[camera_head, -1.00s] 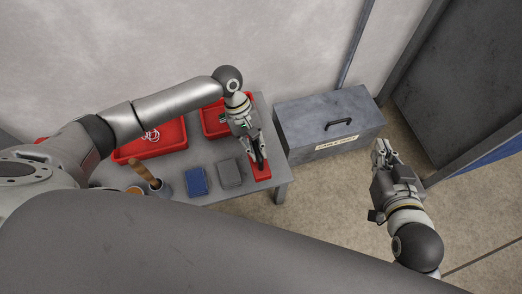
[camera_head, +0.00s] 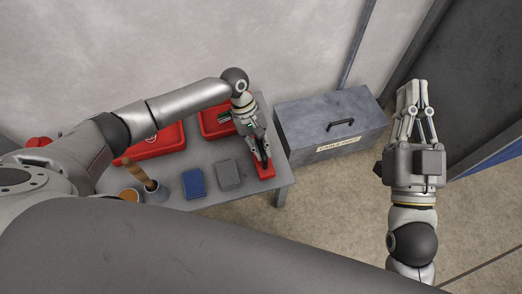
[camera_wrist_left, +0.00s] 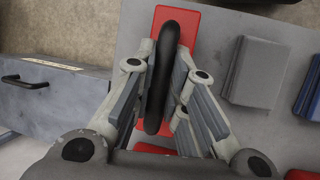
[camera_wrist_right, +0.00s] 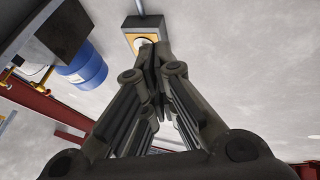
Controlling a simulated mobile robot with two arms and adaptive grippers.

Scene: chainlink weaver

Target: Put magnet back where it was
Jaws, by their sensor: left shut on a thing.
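A black, elongated, rounded piece, which I take to be the magnet (camera_wrist_left: 163,70), is between the fingers of my left gripper (camera_wrist_left: 160,85) in the left wrist view. The left gripper is shut on it. It is over a small red pad or tray (camera_wrist_left: 185,32) at the table's right end. This red piece also shows in the head view (camera_head: 266,171), below my left gripper (camera_head: 262,158). I cannot tell whether the magnet touches it. My right gripper (camera_head: 416,90) is away from the table at the right, empty, its fingertips together in the right wrist view (camera_wrist_right: 153,60).
A grey block (camera_head: 228,175) and a blue block (camera_head: 193,183) lie left of the red piece. Red bins (camera_head: 158,143) stand at the table's back. A grey lidded chest (camera_head: 335,122) stands close to the table's right end.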

